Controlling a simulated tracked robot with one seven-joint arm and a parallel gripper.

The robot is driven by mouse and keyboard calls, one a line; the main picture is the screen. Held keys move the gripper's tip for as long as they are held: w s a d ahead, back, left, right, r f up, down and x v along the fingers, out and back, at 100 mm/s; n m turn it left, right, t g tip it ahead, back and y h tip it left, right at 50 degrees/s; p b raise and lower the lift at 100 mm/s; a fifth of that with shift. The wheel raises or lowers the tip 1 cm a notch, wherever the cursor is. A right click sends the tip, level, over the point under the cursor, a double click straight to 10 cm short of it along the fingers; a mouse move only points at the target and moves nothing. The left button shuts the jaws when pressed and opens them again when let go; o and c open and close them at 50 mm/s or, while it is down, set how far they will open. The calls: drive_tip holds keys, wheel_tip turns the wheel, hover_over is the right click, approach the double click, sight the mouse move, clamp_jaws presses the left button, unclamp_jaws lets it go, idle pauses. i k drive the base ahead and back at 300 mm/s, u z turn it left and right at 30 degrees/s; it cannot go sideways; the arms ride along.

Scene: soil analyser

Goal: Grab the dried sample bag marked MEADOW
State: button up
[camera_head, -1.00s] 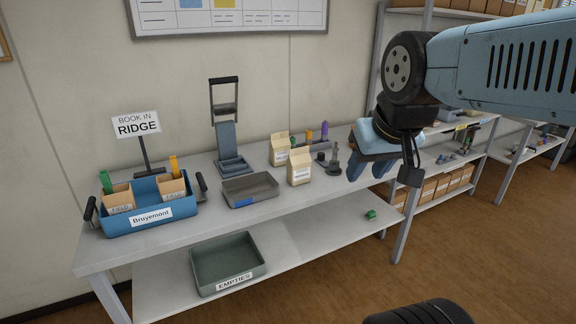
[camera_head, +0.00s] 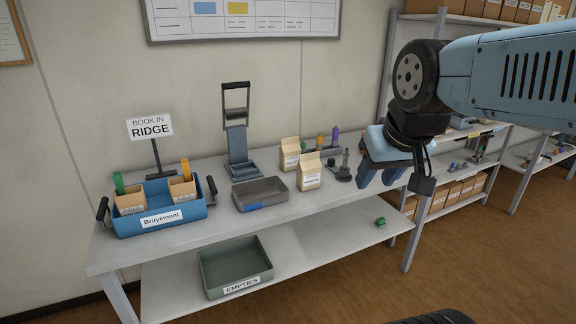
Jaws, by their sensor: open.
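Two upright tan paper bags stand on the bench: a rear bag (camera_head: 290,154) and a front bag (camera_head: 309,172). Each has a small pale label, too small to read, so I cannot tell whether either says MEADOW. Two more tan packets, a left packet (camera_head: 129,203) and a right packet (camera_head: 182,188), sit in the blue Bruyemont tray (camera_head: 160,232); their labels are also too small to read. My gripper (camera_head: 381,182) is open and empty, its blue fingers pointing down to the right of the bags, near the bench's right end. It touches no bag.
A grey tray (camera_head: 260,196) stands left of the front bag. A BOOK IN RIDGE sign (camera_head: 150,128) and a lever press (camera_head: 237,145) stand behind. A green-grey EMPTIES tray (camera_head: 235,264) and a small green piece (camera_head: 380,222) lie on the lower shelf. Shelving stands at right.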

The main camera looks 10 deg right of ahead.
sight(308, 167)
drive_tip(key=u, duration=0.05)
drive_tip(key=i, duration=0.9)
drive_tip(key=z, duration=0.15)
